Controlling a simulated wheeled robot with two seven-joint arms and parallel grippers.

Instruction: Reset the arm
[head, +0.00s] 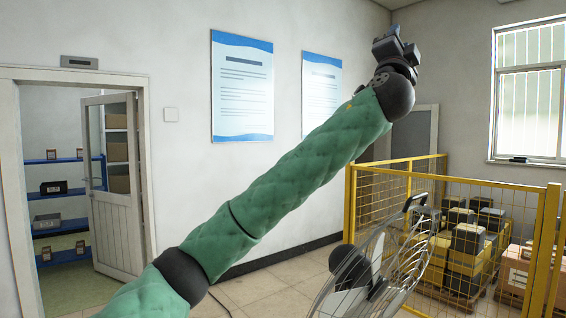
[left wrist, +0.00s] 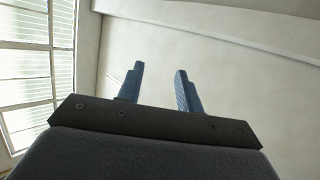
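My left arm, in a green quilted cover, reaches up from the lower left of the head view to the upper right. My left gripper (head: 392,42) is raised at its end, in front of the wall and well above the yellow fence. In the left wrist view its two blue fingers (left wrist: 160,88) stand apart with nothing between them; wall and ceiling show behind. My right gripper is in neither view.
A yellow mesh fence (head: 405,178) encloses pallets of dark and yellow boxes (head: 465,240) at right. A round wire-guarded fan (head: 365,270) stands before it. A doorway with an open door (head: 118,190) is at left. Two posters (head: 242,88) hang behind the arm.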

